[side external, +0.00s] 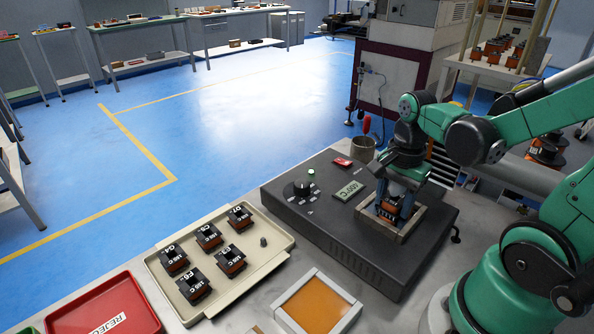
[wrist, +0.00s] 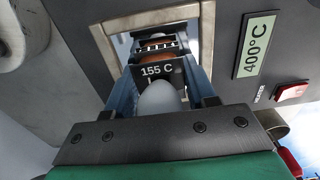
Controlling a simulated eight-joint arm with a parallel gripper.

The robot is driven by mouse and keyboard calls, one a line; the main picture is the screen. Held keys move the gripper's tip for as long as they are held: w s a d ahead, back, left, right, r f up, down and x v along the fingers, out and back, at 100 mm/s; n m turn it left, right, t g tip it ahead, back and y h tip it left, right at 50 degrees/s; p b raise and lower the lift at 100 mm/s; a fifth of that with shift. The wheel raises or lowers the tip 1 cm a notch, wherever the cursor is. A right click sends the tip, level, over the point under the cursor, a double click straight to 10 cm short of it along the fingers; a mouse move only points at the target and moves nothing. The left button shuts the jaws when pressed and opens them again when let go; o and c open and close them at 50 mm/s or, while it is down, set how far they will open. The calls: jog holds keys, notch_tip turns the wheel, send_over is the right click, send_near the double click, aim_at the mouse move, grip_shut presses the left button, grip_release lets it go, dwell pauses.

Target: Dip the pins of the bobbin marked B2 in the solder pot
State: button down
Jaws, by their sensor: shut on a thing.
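My gripper (side external: 394,208) is shut on a bobbin (side external: 398,187) with dark flanges and a copper-coloured winding. In the wrist view the bobbin (wrist: 155,73) sits between the two blue-grey fingers; its near face reads "155 C", and no B2 mark is readable. The solder pot (side external: 420,222) is a square pale-rimmed opening in a dark bench unit. The gripper and bobbin are low over it, fingers pointing down. In the wrist view the pot's rim (wrist: 207,35) surrounds the bobbin's far end.
The dark unit carries a 400°C display (side external: 350,191) and a red heater switch (side external: 342,161). A beige tray (side external: 276,259) holds several bobbins at the left. A pale-rimmed orange container (side external: 350,318) stands in front. A red reject bin (side external: 148,318) is at lower left.

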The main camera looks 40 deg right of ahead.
jog(key=shift+r, duration=0.1)
dwell(0.3)
jog(key=shift+r, duration=2.65)
